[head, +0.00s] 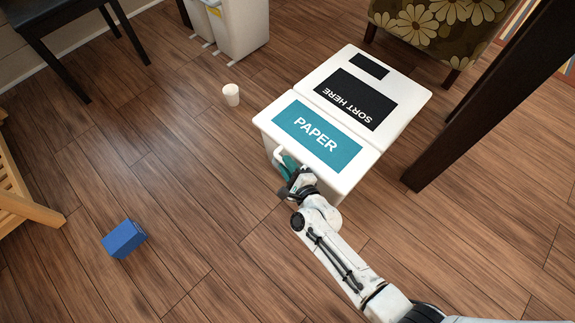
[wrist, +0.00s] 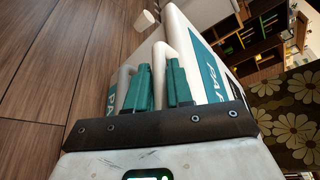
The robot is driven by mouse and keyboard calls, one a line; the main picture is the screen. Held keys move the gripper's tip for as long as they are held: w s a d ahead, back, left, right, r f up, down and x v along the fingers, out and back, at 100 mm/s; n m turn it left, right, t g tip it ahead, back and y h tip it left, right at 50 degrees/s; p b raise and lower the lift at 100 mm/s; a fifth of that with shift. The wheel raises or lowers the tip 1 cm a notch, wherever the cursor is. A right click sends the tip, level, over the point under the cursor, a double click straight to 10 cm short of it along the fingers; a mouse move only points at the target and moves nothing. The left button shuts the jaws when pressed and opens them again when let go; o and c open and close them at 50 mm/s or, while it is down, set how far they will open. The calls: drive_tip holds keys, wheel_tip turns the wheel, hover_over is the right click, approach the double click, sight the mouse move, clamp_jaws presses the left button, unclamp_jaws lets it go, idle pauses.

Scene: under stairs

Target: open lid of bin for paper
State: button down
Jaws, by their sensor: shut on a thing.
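The white bin for paper (head: 268,142) stands on the floor, and its lid (head: 318,137) carries a teal PAPER label. The lid lies flat and looks closed. A white handle (head: 280,155) sticks out from the front edge of the bin. It also shows in the wrist view (wrist: 161,55), running between the teal fingers. My gripper (head: 288,164) is at the bin's near edge, shut on this handle. In the wrist view my gripper (wrist: 160,75) hides the lower part of the handle.
A white panel labelled SORT HERE (head: 405,118) adjoins the lid behind. A white cup (head: 231,95) stands on the floor to the left, and a blue box (head: 124,239) lies farther left. A dark post (head: 445,150) rises close on the right.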

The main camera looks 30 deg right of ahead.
idle(0.7)
drive_tip(key=shift+r+p, duration=0.85)
drive_tip(key=w+d+r+m+g+y+p, duration=0.1)
drive_tip(key=d+r+m+y+p, duration=0.15)
drive_tip(key=r+p, duration=0.6)
drive_tip(key=w+d+r+m+g+y+p, duration=0.1)
drive_tip(key=d+r+m+p, duration=0.3)
drive_tip(key=r+p, duration=0.45)
drive_tip(key=w+d+r+m+y, duration=0.2)
drive_tip(key=d+m, duration=0.1)
drive_tip(key=d, duration=0.5)
drive_tip(key=w+d+r+m+g+y, duration=0.1)
drive_tip(key=w+d+r+m+y, duration=0.1)
drive_tip(key=d, duration=0.6)
drive_tip(key=shift+w+d+r+m+b, duration=0.35)
drive_tip(key=shift+w+r+m, duration=0.3)
drive_tip(key=shift+w+r, duration=0.15)
drive_tip(key=shift+a, duration=0.1)
